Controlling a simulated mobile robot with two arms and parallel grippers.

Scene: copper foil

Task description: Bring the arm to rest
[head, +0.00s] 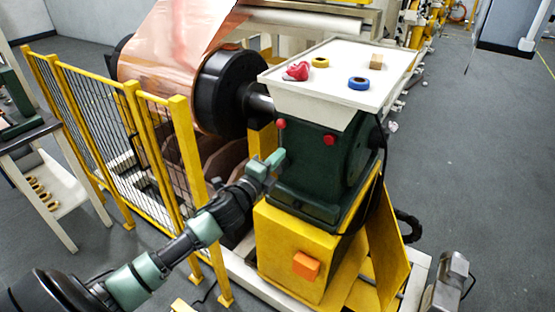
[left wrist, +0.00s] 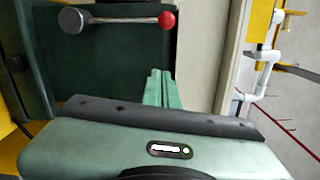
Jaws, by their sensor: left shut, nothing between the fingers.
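My left arm reaches in from the lower left of the head view, over the yellow fence's near end. My left gripper (head: 275,158) is in front of the dark green machine housing (head: 312,165), below the white tray. Its green fingers are together and hold nothing; they also show shut in the left wrist view (left wrist: 160,88). Whether the fingertips touch the housing I cannot tell. A lever with a red knob (left wrist: 166,20) is beyond the fingers in the left wrist view. My right gripper is not in view.
The white tray (head: 300,88) holds a red object (head: 297,71), a yellow ring (head: 320,62), a blue ring (head: 358,83) and a wooden block (head: 376,61). Copper foil (head: 170,50) runs behind the yellow mesh fence (head: 131,100). Open floor lies to the right.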

